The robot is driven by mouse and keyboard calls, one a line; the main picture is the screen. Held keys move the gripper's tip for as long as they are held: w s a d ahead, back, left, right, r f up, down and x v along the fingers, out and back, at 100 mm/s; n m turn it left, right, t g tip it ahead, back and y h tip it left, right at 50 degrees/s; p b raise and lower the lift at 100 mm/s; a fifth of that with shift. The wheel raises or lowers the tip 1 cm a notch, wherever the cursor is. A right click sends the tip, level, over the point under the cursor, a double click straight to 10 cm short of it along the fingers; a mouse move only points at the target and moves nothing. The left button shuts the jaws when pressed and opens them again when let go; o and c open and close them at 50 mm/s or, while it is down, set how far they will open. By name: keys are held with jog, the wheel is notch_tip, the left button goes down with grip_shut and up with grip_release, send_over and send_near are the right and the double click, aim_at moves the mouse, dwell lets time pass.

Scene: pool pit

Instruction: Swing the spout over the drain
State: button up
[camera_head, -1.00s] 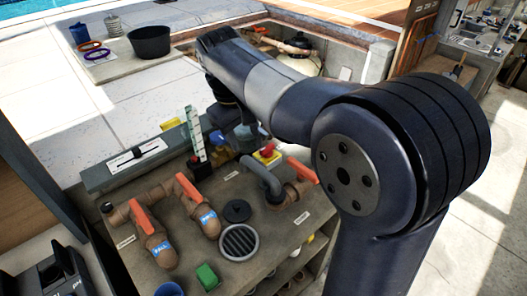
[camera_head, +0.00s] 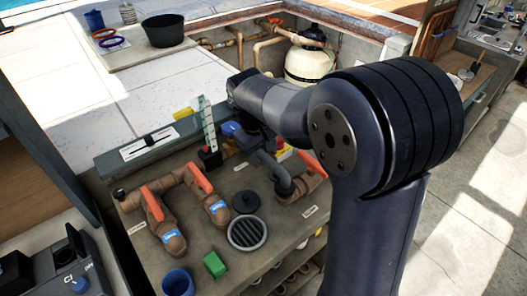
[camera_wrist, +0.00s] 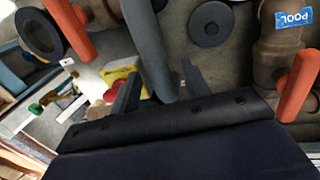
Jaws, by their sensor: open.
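The spout is a grey bent pipe (camera_head: 273,172) on the bench, rising from a brown fitting with an orange handle. Its free end points up and left, away from the drain. The drain is a round slotted grate (camera_head: 247,233) in front of the spout; I do not see it in the wrist view. In the wrist view the spout (camera_wrist: 147,42) comes down between the two dark fingers of my gripper (camera_wrist: 158,88). The gripper is open, with a finger on each side of the pipe. I cannot tell whether either finger touches it. In the head view my arm mostly hides the gripper.
A black round cap (camera_head: 246,202) lies behind the drain. Brown pipes with orange handles (camera_head: 198,178) stand to its left, with a green block (camera_head: 215,265) and blue cup (camera_head: 178,283) in front. A red button on a yellow base (camera_wrist: 118,82) is close to the gripper.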

grip_shut()
dwell(0.4)
